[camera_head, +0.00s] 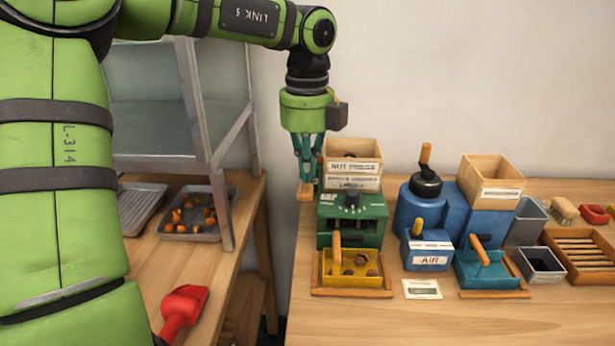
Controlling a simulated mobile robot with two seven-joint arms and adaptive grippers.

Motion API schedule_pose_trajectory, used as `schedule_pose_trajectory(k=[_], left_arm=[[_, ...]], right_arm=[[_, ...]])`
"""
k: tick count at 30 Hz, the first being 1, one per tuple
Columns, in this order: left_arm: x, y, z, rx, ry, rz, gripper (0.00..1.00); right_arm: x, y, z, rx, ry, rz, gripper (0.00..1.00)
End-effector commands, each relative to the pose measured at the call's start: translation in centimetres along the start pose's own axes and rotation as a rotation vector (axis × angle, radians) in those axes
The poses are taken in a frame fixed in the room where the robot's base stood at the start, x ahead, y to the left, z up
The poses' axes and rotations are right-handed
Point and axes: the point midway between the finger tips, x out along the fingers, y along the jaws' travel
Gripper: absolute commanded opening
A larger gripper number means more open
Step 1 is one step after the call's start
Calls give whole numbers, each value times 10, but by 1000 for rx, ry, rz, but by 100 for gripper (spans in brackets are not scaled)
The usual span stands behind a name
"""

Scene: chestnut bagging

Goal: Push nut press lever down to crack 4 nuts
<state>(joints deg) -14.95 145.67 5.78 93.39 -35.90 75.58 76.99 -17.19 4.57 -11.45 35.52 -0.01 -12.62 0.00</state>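The green nut press (350,222) stands near the left end of the right-hand table, with a wooden box labelled as nut press (351,170) on top. A wooden knob (305,192), apparently the lever's handle, is at the left of the press. My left gripper (308,180) points down right above this knob, its fingertips at or touching it. The fingers look close together, but whether they grip the knob is unclear. A yellow tray (333,281) with a wooden handle sits in front of the press and holds several brown nuts. My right gripper is out of view.
Right of the press stand a blue machine (398,215), a blue AIR box (428,262), a teal tray (482,282) and a dark bin (540,266). A metal tray of chestnuts (215,236) and a red scoop (183,305) are at left. The table front is clear.

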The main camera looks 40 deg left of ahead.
Motion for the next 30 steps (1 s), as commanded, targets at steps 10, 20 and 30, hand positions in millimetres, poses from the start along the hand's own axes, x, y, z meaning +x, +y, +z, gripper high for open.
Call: schedule_pose_trajectory(k=[10,20,30], left_arm=[[-27,0,0,-1,-1,-1,0],[-52,0,0,-1,1,-1,0],[-50,0,0,0,0,-1,0]], right_arm=[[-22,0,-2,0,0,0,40],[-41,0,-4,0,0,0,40],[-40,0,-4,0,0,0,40]])
